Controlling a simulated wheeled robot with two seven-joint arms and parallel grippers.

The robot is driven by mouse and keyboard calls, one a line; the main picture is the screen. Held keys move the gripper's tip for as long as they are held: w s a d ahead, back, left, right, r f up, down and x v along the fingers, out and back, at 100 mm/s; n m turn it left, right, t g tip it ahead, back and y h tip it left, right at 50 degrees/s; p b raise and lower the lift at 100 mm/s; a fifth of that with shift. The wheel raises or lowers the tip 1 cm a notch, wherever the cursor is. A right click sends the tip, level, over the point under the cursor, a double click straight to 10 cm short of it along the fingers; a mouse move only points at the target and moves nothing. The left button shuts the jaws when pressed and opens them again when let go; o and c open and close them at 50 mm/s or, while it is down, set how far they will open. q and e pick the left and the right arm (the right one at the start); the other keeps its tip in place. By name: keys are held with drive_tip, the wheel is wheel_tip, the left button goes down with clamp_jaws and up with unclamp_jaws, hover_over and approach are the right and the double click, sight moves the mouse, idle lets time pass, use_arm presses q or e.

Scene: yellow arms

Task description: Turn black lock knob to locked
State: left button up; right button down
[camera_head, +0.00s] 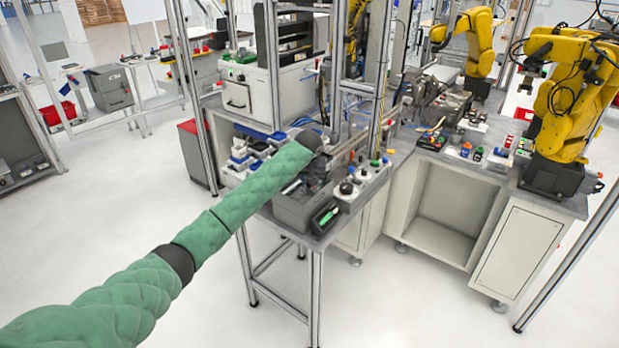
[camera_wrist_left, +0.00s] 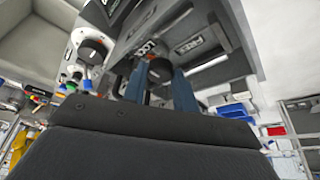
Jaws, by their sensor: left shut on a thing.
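In the left wrist view, the black lock knob (camera_wrist_left: 159,71) shows between the two blue-grey fingers of my left gripper (camera_wrist_left: 158,82). The gripper is shut on it. Labels reading LOCK and FREE lie beside the knob on a grey panel (camera_wrist_left: 215,65). The knob's pointer is too small and covered to read. In the head view my green-sleeved left arm reaches in from the lower left, and its gripper end (camera_head: 318,166) is over the bench by a grey box; the held knob is hidden there. My right gripper is not in view.
A control box (camera_head: 364,184) with black knobs and coloured buttons stands right beside the gripper. Another round black knob (camera_wrist_left: 92,51) shows left of the fingers. A metal frame post (camera_head: 337,60) rises behind. Yellow robot arms (camera_head: 580,90) stand at right. The floor in front is clear.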

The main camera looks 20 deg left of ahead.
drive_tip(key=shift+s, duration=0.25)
use_arm(q)
drive_tip(key=o, duration=1)
drive_tip(key=shift+c, duration=0.2)
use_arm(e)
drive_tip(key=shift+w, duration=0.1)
use_arm(q)
drive_tip(key=shift+r, duration=0.1)
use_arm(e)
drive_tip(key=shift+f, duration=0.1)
use_arm(q)
drive_tip(key=shift+s+r, duration=0.1)
drive_tip(key=shift+r, duration=0.1)
drive_tip(key=b+v, duration=0.3)
drive_tip(key=v, duration=0.2)
drive_tip(key=shift+s+d+r, duration=0.15)
drive_tip(key=shift+r, duration=0.2)
drive_tip(key=shift+s+r, duration=0.25)
drive_tip(key=shift+r, duration=0.4)
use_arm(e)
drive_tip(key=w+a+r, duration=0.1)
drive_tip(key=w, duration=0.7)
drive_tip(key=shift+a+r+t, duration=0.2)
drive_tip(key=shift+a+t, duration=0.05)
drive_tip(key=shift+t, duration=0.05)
